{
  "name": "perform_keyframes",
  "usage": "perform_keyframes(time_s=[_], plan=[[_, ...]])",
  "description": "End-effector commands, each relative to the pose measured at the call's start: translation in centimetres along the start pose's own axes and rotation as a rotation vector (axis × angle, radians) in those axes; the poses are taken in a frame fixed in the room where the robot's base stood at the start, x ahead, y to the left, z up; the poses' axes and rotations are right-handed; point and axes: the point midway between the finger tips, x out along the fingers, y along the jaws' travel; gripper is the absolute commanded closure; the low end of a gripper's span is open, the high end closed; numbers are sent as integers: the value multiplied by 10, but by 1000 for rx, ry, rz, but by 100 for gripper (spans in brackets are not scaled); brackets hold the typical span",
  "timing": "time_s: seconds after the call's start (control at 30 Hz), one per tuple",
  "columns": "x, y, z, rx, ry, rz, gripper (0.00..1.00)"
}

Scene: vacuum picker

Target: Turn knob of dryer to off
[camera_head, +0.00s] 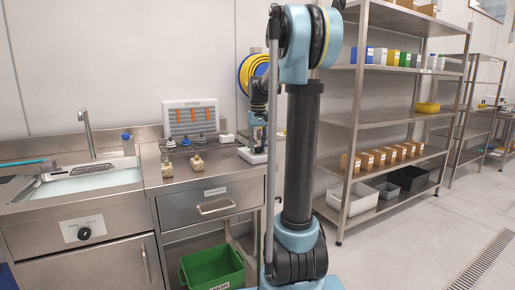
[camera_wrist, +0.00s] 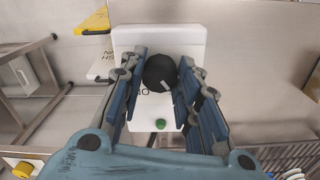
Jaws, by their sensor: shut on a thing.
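The dryer is a white box (camera_wrist: 160,35) in the wrist view, with a round black knob (camera_wrist: 158,66) and a green button or light (camera_wrist: 160,124) below it. The knob has a pale mark near its lower right edge. Dark lettering beside the knob is partly hidden by a finger. My gripper (camera_wrist: 161,76) has its blue fingers on the left and right sides of the knob, shut on it. In the head view the white dryer (camera_head: 252,157) stands at the right end of the steel counter, with my gripper (camera_head: 257,122) above it, partly hidden by my arm.
A green bin (camera_head: 212,270) is below. Steel shelves (camera_head: 385,120) stand right; floor beyond is clear.

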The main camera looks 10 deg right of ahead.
Motion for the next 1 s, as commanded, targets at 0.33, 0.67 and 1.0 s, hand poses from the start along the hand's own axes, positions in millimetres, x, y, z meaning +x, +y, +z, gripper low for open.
perform_keyframes(time_s=[0.33, 0.67, 1.0], plan=[[-2, 0, -4, -1, 7, 0, 63], [-1, 0, -1, 0, 3, 0, 49], [-26, 0, -1, 0, 2, 0, 49]])
